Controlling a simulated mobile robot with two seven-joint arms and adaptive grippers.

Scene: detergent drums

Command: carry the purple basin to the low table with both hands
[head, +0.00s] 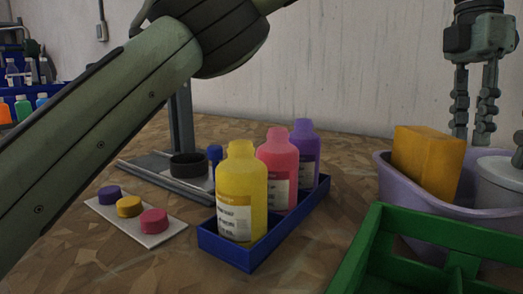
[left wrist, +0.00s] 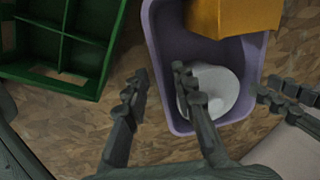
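The purple basin (head: 385,186) stands on the brown patterned surface at the right of the head view. It also fills the upper middle of the left wrist view (left wrist: 175,112). It holds an orange box (head: 428,163) and a white round container (head: 500,180). My right gripper (head: 471,136) is open, fingers down, above the basin's far side. It shows at the right edge of the left wrist view. My left gripper (left wrist: 160,72) is open; its fingertips appear on either side of the basin's wall. Whether they touch is unclear. The low table is not in view.
A green divided crate (head: 368,246) stands close beside the basin. A blue tray (head: 231,252) holds yellow, pink and purple bottles. A white plate (head: 152,239) carries three coloured caps. A grey stand (head: 181,115) is behind. My left arm crosses the upper left.

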